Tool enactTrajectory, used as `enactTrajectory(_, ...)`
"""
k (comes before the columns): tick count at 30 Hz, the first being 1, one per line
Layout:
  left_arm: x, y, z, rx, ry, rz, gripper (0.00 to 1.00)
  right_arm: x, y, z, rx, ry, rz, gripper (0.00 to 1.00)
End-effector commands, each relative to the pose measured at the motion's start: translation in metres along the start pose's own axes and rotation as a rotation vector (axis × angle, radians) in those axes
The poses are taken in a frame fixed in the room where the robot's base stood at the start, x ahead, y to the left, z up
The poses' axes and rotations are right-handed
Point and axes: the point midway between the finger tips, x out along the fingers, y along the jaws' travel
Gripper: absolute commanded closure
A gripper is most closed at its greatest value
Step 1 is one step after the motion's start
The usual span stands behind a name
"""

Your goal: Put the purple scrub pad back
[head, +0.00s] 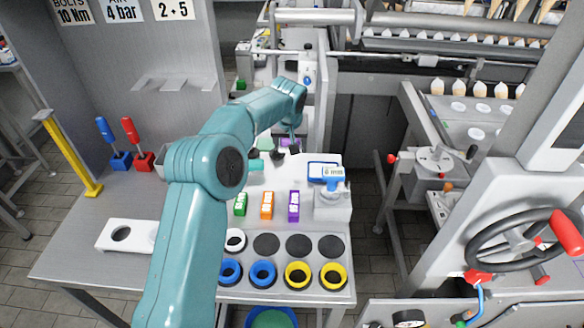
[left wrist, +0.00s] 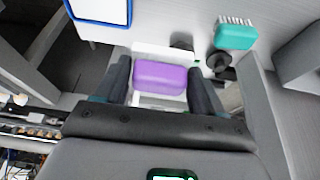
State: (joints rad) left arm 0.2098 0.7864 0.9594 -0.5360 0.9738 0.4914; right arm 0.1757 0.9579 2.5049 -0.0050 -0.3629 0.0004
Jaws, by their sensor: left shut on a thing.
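The purple scrub pad (left wrist: 160,78) sits between the two fingers of my left gripper (left wrist: 162,88) in the left wrist view, and the fingers are shut on it. A white holder or tray part (left wrist: 165,50) shows just behind the pad; I cannot tell whether the pad touches it. In the head view my left gripper (head: 289,149) is at the back of the white work table, with the pad mostly hidden by it. My right gripper is in neither view.
A teal brush with white bristles (left wrist: 236,36) lies beside the pad. A blue-framed display (head: 323,170) stands right of the gripper. Green, orange (head: 267,205) and purple labelled blocks and several rings (head: 263,273) occupy the front of the table.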

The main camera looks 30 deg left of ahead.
Motion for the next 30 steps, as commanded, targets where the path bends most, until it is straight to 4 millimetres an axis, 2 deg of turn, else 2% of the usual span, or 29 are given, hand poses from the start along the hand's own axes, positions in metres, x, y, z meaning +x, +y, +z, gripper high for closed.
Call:
enactTrajectory(1, 0.013, 0.000, 0.007, 0.002, -0.006, 0.000, 0.59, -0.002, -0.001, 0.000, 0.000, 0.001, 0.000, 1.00)
enactTrajectory(4, 0.034, 0.000, 0.015, 0.003, -0.005, -0.001, 0.59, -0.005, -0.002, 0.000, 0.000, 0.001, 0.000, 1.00)
enactTrajectory(11, 0.058, 0.002, 0.023, 0.002, -0.004, 0.000, 0.59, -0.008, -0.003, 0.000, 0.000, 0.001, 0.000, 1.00)
enactTrajectory(18, 0.091, 0.004, 0.035, 0.003, -0.004, 0.000, 0.59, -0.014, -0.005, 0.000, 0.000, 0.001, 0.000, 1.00)
enactTrajectory(30, 0.097, 0.004, 0.038, 0.002, -0.003, 0.000, 0.59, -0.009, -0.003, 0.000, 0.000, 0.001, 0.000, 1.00)
